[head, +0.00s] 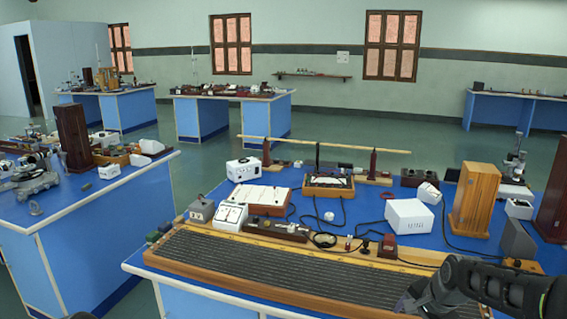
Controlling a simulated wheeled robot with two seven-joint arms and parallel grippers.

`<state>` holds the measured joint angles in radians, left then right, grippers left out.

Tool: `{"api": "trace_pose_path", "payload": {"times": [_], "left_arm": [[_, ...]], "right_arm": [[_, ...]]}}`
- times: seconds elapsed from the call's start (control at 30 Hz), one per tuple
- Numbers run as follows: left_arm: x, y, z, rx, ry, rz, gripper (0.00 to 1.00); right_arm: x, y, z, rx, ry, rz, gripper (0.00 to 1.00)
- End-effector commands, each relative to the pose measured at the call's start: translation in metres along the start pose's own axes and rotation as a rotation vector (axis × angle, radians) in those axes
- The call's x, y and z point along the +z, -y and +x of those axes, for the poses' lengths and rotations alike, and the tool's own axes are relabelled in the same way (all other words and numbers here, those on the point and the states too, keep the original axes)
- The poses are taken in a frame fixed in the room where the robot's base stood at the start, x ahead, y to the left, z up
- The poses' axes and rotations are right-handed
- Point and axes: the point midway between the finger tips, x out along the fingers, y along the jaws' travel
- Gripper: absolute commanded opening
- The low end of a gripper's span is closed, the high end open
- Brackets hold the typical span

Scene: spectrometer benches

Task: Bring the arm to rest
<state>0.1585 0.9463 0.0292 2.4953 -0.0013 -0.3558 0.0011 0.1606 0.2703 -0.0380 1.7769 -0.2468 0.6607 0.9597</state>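My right arm comes in from the lower right over the front bench. Its dark gripper (408,302) is over the right part of the long ribbed board (270,268), near the bench's front edge. The fingers are small and dark, and I cannot tell whether they are open or shut, or whether they touch the board. I see nothing clearly held. My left gripper is not in view.
The front blue bench (385,183) carries a white box (409,216), a wooden box (474,200), white meters and loose cables. A second blue bench (85,203) with instruments stands at left. Floor (190,175) shows between them.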

Motion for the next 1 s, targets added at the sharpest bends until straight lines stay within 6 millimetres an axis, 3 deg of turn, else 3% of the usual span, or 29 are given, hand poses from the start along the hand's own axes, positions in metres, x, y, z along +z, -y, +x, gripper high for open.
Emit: {"api": "trace_pose_path", "payload": {"times": [0.03,0.17,0.3,0.4,0.6,0.7,0.83,1.0], "left_arm": [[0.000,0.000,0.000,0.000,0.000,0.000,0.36],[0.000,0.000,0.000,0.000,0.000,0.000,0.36],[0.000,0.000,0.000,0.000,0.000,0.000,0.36],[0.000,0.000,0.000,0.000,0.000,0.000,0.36],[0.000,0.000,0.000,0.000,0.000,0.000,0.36],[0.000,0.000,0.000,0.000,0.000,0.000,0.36],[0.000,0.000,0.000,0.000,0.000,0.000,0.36],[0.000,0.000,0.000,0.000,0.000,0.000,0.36]], "right_arm": [[0.020,-0.001,0.026,-0.022,0.019,-0.095,0.71],[0.085,-0.013,0.097,-0.102,0.052,-0.383,0.71],[0.170,-0.055,0.157,-0.150,0.093,-0.632,0.71],[0.231,-0.099,0.181,-0.152,0.139,-0.756,0.71],[0.332,-0.190,0.191,-0.096,0.299,-0.826,0.71],[0.363,-0.220,0.186,-0.063,0.382,-0.825,0.71],[0.384,-0.240,0.185,-0.041,0.440,-0.827,0.71],[0.387,-0.243,0.185,-0.038,0.449,-0.827,0.71]]}}
